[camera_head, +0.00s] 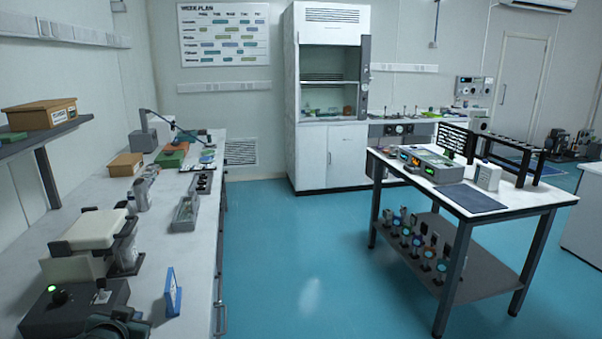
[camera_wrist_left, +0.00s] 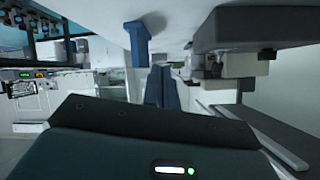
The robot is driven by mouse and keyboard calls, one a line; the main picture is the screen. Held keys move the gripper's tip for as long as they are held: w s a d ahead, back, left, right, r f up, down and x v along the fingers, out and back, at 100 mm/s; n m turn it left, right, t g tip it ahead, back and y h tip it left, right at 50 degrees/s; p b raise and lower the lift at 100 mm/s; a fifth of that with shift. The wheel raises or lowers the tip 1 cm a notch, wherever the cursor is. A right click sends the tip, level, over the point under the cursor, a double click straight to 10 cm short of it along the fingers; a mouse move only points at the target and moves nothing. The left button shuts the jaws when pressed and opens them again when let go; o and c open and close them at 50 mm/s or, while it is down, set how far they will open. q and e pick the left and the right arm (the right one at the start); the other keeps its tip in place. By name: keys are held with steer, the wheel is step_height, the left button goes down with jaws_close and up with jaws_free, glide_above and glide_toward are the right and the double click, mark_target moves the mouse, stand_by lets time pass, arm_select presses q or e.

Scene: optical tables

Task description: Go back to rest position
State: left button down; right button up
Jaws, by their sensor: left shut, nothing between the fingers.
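My left gripper (camera_head: 120,323) shows as a dark shape at the bottom left of the head view, over the near end of the long white bench (camera_head: 150,240). In the left wrist view its two dark blue fingers (camera_wrist_left: 162,76) lie together, with nothing seen between them. My right gripper is in neither view.
A dark device with a green light (camera_head: 60,308) and a small blue upright panel (camera_head: 172,292) stand close to my left gripper. A grey tray (camera_head: 186,214) lies farther along the bench. The blue floor (camera_head: 300,270) is clear up to the black-legged table (camera_head: 520,197) at right.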

arm_select(q)
steer(key=shift+m+g+h, duration=0.3)
steer(key=shift+g+h, duration=0.1)
steer(key=shift+g, duration=0.4)
steer(key=s+d+f, duration=0.4)
steer(key=shift+s+d, duration=0.1)
steer(key=shift+d, duration=0.1)
steer(key=s+d+f+g+h, duration=0.1)
steer(key=s+d+g, duration=0.1)
steer(key=s+d, duration=0.5)
steer(key=s+d+f+m+g+h, duration=0.1)
steer(key=s+d+g, duration=0.2)
steer(key=s, duration=0.7)
steer(key=s+d+f+g+h, duration=0.1)
steer(key=s+d+g, duration=0.1)
steer(key=s+d, duration=0.5)
steer(key=w+d+f+t+h, duration=0.2)
steer(key=w+f+t, duration=0.2)
steer(key=f, duration=0.5)
steer(key=t, duration=0.2)
steer(key=shift+d+f+m+t, duration=0.3)
steer(key=shift+d+m+t, duration=0.05)
steer(key=shift+m+t, duration=0.05)
steer(key=shift+w, duration=0.1)
